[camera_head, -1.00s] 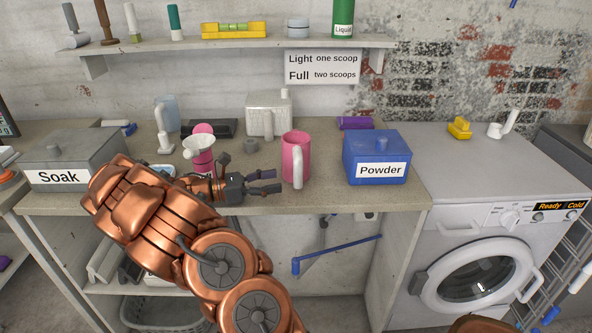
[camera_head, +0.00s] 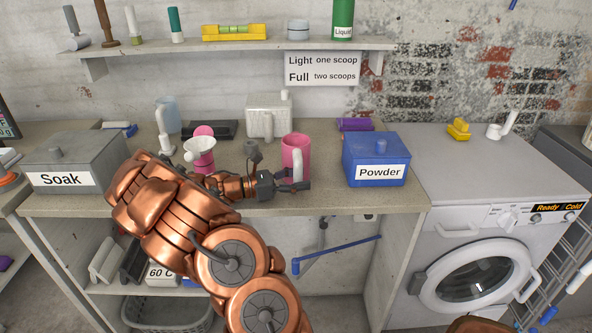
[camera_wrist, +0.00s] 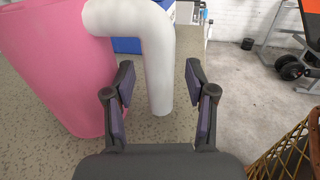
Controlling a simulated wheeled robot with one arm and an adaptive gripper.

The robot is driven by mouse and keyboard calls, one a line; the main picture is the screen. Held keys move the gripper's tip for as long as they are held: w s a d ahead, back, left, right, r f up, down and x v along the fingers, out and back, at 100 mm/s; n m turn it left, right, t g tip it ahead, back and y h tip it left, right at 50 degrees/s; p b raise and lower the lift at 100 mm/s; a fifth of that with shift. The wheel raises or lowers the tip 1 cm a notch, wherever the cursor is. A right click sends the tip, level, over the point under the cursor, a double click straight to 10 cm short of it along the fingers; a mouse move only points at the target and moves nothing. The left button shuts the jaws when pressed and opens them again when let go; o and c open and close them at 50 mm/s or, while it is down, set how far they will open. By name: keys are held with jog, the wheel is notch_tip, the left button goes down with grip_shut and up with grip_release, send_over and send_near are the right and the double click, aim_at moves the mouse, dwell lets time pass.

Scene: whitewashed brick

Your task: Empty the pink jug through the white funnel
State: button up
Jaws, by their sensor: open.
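The pink jug (camera_head: 300,145) stands upright on the counter, its white handle (camera_head: 298,166) facing the front. In the wrist view the pink jug (camera_wrist: 55,60) fills the left side. Its white handle (camera_wrist: 157,60) hangs between my two open fingers, with a gap on each side. My gripper (camera_head: 302,180) is low at the jug's front and hides part of its base; it also shows in the wrist view (camera_wrist: 160,72). The white funnel (camera_head: 200,144) sits to the left, on top of a pink vessel (camera_head: 203,164) partly hidden by my arm.
A blue Powder box (camera_head: 375,160) stands right of the jug. A grey Soak box (camera_head: 75,160) is at the left end. A whitish container (camera_head: 268,115) stands behind, and a small grey object (camera_head: 252,148) is between funnel and jug. The counter's front right is clear.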

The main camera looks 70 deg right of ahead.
grip_shut()
dwell(0.3)
jog(key=shift+r, duration=0.1)
dwell(0.4)
